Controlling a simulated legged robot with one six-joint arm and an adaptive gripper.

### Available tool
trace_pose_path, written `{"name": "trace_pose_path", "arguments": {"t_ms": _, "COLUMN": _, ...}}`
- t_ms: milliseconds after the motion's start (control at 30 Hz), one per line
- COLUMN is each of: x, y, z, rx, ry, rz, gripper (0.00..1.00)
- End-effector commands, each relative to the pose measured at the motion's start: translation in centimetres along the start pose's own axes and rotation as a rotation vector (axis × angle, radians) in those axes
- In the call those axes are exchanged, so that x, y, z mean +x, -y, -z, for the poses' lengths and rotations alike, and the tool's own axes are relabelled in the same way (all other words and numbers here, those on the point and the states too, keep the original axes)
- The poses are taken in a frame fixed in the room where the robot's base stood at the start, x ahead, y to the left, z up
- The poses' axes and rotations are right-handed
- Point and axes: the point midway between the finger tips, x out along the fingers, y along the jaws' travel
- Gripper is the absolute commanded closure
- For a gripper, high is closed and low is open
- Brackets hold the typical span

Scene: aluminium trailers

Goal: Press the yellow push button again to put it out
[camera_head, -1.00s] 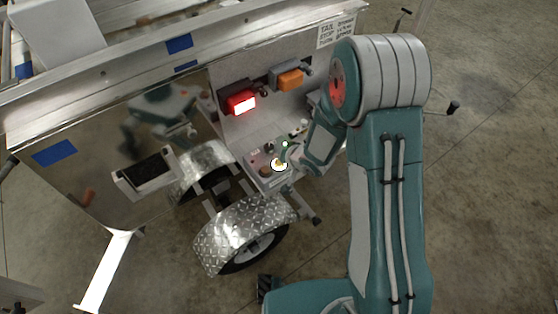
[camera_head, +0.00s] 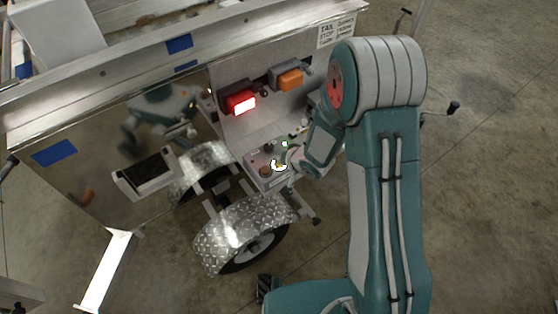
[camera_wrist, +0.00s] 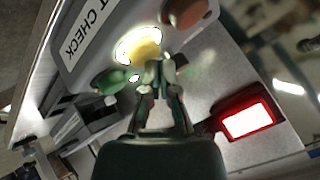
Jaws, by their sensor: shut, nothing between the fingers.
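The yellow push button (camera_wrist: 140,48) sits on the control panel in the wrist view, with a bright glowing ring around it. In the head view the lit button (camera_head: 278,166) is partly hidden by my gripper (camera_head: 289,161). In the wrist view my gripper (camera_wrist: 158,72) is shut and empty, its fingertips just at the lower right edge of the yellow button. I cannot tell whether they touch it.
A green button (camera_wrist: 110,81) and a reddish button (camera_wrist: 185,10) flank the yellow one, near a "CHECK" label (camera_wrist: 88,34). A lit red lamp (camera_head: 241,103) and an unlit orange lamp (camera_head: 290,80) are above the panel. A trailer wheel fender (camera_head: 235,225) is below.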

Motion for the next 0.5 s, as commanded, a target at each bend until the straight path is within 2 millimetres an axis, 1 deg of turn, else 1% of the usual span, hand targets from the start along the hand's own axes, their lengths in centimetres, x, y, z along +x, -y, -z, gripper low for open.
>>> {"name": "trace_pose_path", "arguments": {"t_ms": 500, "x": 0.31, "y": -0.23, "z": -0.22, "rx": 0.000, "ry": 0.000, "rz": -0.001, "gripper": 1.00}}
